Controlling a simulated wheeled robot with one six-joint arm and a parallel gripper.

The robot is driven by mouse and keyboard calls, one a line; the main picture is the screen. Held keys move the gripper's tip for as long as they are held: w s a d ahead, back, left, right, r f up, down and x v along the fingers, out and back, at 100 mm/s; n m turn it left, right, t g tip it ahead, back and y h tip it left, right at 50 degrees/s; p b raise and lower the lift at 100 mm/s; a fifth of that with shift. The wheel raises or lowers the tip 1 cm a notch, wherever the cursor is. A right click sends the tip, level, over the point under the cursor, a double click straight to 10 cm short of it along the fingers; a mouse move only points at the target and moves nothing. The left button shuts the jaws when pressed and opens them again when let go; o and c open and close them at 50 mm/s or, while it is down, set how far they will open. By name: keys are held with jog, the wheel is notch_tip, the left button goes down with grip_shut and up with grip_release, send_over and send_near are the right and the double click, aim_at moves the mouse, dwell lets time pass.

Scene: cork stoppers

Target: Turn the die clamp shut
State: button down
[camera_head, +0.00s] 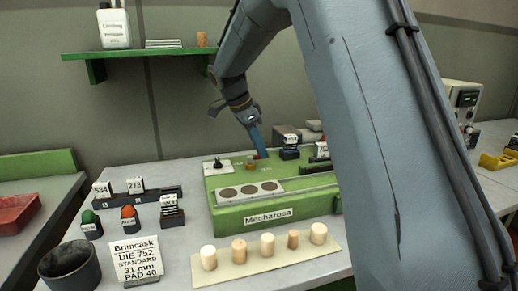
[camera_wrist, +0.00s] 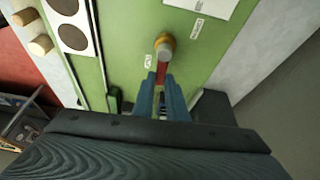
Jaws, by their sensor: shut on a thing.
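The green press marked Mecharosa (camera_head: 228,217) stands on the table, with a pale plate of three dark discs along its front. The die clamp is on its top: a brass-coloured pivot (camera_wrist: 163,42) with a red lever (camera_wrist: 161,72). In the head view the pivot (camera_head: 251,161) shows small. My gripper (camera_wrist: 162,95) has its blue fingers shut on the red lever, its tips close behind the pivot. In the head view my gripper (camera_head: 260,152) reaches down to the press top. The fingers hide part of the lever. Small labels lie on both sides of the pivot, too small to read surely.
A tray of several corks (camera_head: 252,268) lies in front of the press. A dark block (camera_head: 289,151) stands close right of my gripper.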

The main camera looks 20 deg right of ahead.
aim_at(251, 157)
jog(key=shift+s+m, duration=0.1)
jog(key=shift+m, duration=0.3)
jog(key=c, duration=1.8)
grip_release()
jog(key=shift+o, duration=0.2)
jog(key=shift+r, duration=0.1)
jog(key=b+v, duration=0.1)
jog(key=v, duration=0.6)
jog(key=shift+a+r, duration=0.15)
jog(key=shift+r, duration=0.15)
